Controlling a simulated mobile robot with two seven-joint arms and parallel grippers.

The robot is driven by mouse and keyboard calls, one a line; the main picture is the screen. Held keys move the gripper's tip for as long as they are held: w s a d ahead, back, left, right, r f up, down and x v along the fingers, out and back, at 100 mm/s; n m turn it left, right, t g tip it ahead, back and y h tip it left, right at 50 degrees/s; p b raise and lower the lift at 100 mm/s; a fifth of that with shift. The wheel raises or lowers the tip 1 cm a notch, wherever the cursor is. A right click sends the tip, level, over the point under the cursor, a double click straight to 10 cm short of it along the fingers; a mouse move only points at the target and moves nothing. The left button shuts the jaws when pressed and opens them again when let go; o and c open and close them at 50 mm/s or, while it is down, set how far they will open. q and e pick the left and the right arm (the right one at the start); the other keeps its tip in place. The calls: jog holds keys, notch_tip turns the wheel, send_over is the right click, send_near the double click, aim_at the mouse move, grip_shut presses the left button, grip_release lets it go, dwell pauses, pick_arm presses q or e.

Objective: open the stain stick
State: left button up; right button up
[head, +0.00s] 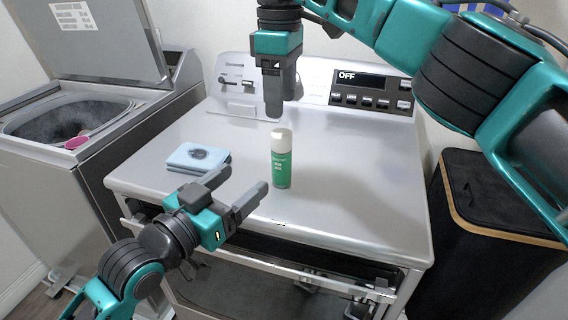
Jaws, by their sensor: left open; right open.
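The stain stick (281,168) is a green tube with a pale cap (281,138). It stands upright on the white top of the front-loading machine, and its cap is on. My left gripper (248,187) is open and empty, low over the front of the top, to the left of the stick and apart from it. My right gripper (273,112) is open and points down just above the cap. Its fingers overlap in this view, and I cannot tell whether they touch the cap.
The control panel (365,90) reads OFF. A black hamper (490,200) stands right.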

aim_at(276, 154)
pick_arm(q)
jog(key=x, duration=1)
jog(key=shift+w+d, duration=0.2)
jog(key=shift+w, duration=0.1)
grip_shut()
jog(key=shift+c, duration=0.3)
grip_release()
jog(key=shift+s, duration=0.1)
